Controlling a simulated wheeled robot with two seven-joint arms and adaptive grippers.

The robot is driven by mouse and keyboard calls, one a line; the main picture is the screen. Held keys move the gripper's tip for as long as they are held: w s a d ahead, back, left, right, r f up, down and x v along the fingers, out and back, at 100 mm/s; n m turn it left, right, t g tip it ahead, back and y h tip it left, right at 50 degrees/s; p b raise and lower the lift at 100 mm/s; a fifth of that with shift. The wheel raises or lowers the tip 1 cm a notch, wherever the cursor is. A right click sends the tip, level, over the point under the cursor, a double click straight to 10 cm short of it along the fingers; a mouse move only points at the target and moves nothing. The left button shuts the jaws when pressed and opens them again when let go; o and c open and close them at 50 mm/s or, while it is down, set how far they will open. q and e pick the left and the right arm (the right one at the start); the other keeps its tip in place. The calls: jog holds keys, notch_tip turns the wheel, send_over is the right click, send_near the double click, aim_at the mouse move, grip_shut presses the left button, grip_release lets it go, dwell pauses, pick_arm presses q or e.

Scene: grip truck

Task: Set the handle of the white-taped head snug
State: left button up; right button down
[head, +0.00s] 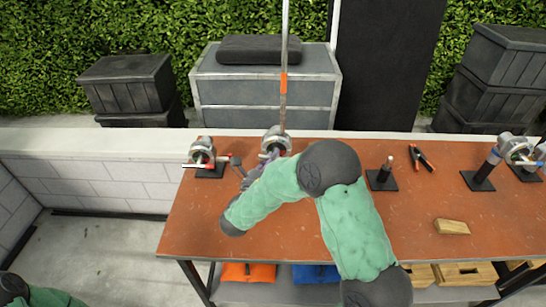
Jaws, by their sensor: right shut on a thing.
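A silver grip head (277,138) sits near the table's back edge, with a tall upright rod (284,105) at it. The rod carries an orange band. My right gripper (270,156) is at the near side of this head and shut on a small part there, apparently its handle, which the fingers mostly hide. A second silver head (201,151) with a red handle stands on a black base to the left. White tape is too small to make out for sure on either head. My left gripper is out of view.
More silver heads (513,147) stand at the right.

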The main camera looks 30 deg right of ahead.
jog(key=m+p, duration=0.1)
jog(key=m, duration=0.1)
jog(key=r+m+g+y+p, duration=0.1)
jog(key=m+p, duration=0.1)
jog(key=shift+r+y, duration=0.1)
jog(key=shift+y, duration=0.2)
jog(key=m+y+p, duration=0.1)
jog(key=m, duration=0.1)
jog(key=shift+d+r+m, duration=0.1)
jog(key=shift+d+m, duration=0.05)
jog(key=shift+m, duration=0.15)
jog(key=shift+m+g+y, duration=0.3)
jog(key=shift+m+y, duration=0.1)
jog(key=shift+m, duration=0.3)
jog(key=shift+d+m+y, duration=0.1)
jog(key=shift+m+y, duration=0.4)
jog(key=shift+m, duration=0.1)
jog(key=shift+m+y+b, duration=0.4)
jog(key=shift+m+b, duration=0.05)
jog(key=shift+m, duration=0.15)
jog(key=shift+s+d+m+t+y+b, duration=0.15)
jog(key=shift+m+t+y+b, duration=0.25)
jog(key=shift+m+y+b, duration=0.75)
jog(key=shift+m+h+b, duration=0.25)
jog(key=shift+b, duration=0.05)
